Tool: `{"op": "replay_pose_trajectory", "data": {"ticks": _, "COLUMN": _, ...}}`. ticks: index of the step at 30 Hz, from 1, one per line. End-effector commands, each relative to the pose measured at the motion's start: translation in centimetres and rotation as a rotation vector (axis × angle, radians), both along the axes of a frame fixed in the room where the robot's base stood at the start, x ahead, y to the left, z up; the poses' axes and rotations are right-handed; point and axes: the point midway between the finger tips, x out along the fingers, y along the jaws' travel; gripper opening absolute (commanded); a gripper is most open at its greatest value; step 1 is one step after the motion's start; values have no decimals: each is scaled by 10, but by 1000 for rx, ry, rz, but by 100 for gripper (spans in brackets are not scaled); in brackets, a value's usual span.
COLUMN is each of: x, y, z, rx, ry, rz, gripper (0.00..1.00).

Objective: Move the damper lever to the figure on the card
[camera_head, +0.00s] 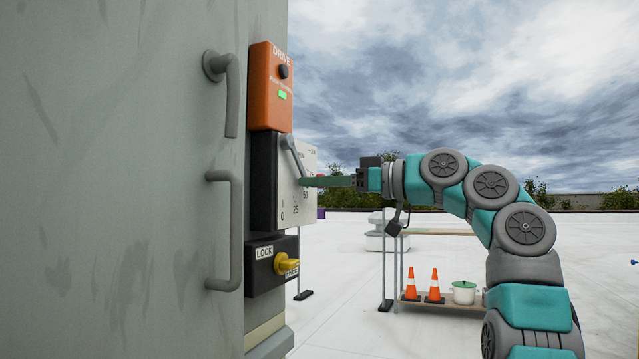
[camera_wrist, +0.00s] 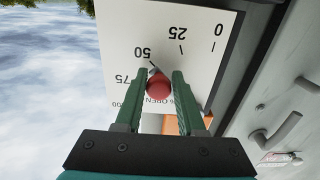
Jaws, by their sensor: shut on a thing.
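The damper lever (camera_head: 293,155) is a grey bar on a white scale plate (camera_head: 285,205), on the side of the grey unit. In the wrist view the plate (camera_wrist: 197,30) appears upside down, with 0, 25, 50, 75 and part of 100 readable. The lever's red knob (camera_wrist: 158,86) sits between my gripper's two green fingers, and the fingers close on it. The knob lies just by the 50 mark. My gripper (camera_head: 305,182) reaches the lever from the right; its fingertips (camera_wrist: 158,80) are at the plate. No card with a figure is readable in these frames.
Above the plate is an orange DRIVE box (camera_head: 270,90) with a lit green lamp; below is a black LOCK box with a yellow knob (camera_head: 287,263). Grey door handles (camera_head: 224,230) stand at left. Cones (camera_head: 411,283) and a pot (camera_head: 464,292) sit on a low shelf behind.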

Motion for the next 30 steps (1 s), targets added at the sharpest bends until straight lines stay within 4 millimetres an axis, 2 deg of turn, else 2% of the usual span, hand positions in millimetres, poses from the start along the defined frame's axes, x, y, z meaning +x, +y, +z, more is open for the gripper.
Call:
{"op": "replay_pose_trajectory", "data": {"ticks": 1, "x": 1, "y": 0, "z": 0, "rx": 0, "ry": 1, "rz": -1, "gripper": 11}}
{"op": "replay_pose_trajectory", "data": {"ticks": 4, "x": 1, "y": -1, "z": 0, "rx": 0, "ry": 1, "rz": -2, "gripper": 0}}
{"op": "replay_pose_trajectory", "data": {"ticks": 30, "x": 1, "y": -1, "z": 0, "rx": 2, "ry": 2, "rz": -3, "gripper": 0}}
